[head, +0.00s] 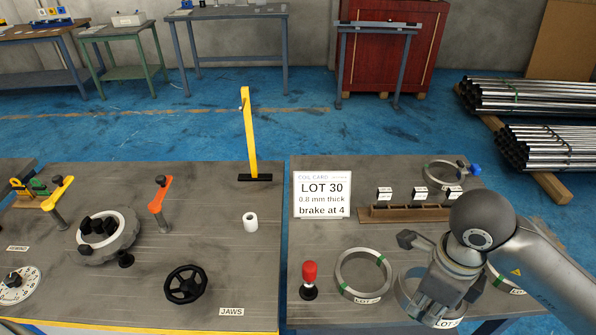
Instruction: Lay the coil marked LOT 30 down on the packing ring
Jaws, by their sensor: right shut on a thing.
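My right gripper (440,292) is shut on a grey metal coil (404,288) at the front of the right table. The coil's white label starts "LOT 3"; the rest is hidden or too small to read. The gripper covers much of this coil, and I cannot tell whether it touches the table. A card (322,195) reads "LOT 30, 0.8 mm thick, brake at 4". My left gripper is not in view.
Another coil with green tape (340,273) lies left of the held one. A further coil (502,285) is partly hidden behind my arm. A red-knobbed post (309,279) and a wooden rack (385,214) with small labels stand nearby. The left table carries a black handwheel (186,284).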

